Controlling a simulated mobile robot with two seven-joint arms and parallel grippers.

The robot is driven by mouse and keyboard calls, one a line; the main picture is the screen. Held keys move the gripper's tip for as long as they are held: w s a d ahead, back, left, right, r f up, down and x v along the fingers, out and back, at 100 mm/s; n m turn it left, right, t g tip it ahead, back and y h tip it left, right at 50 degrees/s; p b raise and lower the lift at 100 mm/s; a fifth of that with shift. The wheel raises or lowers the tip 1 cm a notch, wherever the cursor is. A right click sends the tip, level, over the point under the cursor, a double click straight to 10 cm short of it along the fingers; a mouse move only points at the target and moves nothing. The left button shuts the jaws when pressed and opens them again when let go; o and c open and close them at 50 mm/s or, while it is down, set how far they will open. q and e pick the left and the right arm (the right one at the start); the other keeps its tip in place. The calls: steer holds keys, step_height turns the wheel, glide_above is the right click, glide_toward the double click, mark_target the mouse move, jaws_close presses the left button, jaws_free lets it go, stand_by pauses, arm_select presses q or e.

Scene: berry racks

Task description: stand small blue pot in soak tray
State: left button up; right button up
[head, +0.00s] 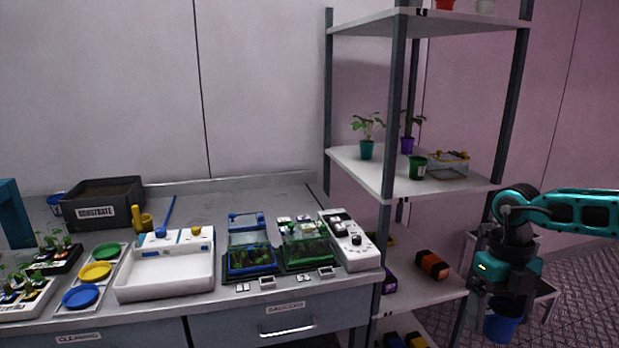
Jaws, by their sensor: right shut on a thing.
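The blue pot (502,324) hangs from my right gripper (507,300), upright, at the right of the head view, beside the shelf rack. My right gripper is shut on it; the exact contact at the rim is hard to see. A white, deep-walled tray (165,293), which looks like the soak tray, stands on the bench at left centre. Its visible floor is bare. The pot is far to the right of this tray. My left gripper does not show.

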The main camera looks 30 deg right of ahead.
steer(key=w+a+f+n+t+h, duration=0.1)
steer(key=w+a+f+n, duration=0.15)
steer(key=a+n, duration=0.65)
steer(key=w+a+f+n+h, duration=0.1)
steer(key=w+a+f+n, duration=0.15)
steer(key=a+n, duration=0.6)
steer(key=w+a+r+n+t, duration=0.1)
steer(key=w+a+r+n, duration=0.1)
steer(key=a+n, duration=0.4)
steer(key=w+a+r+n+t+y, duration=0.1)
steer(key=w+a+r+n, duration=0.2)
steer(key=a+n, duration=0.4)
steer(key=n, duration=0.9)
steer(key=shift+w+r, duration=0.3)
steer(key=shift+r, duration=0.05)
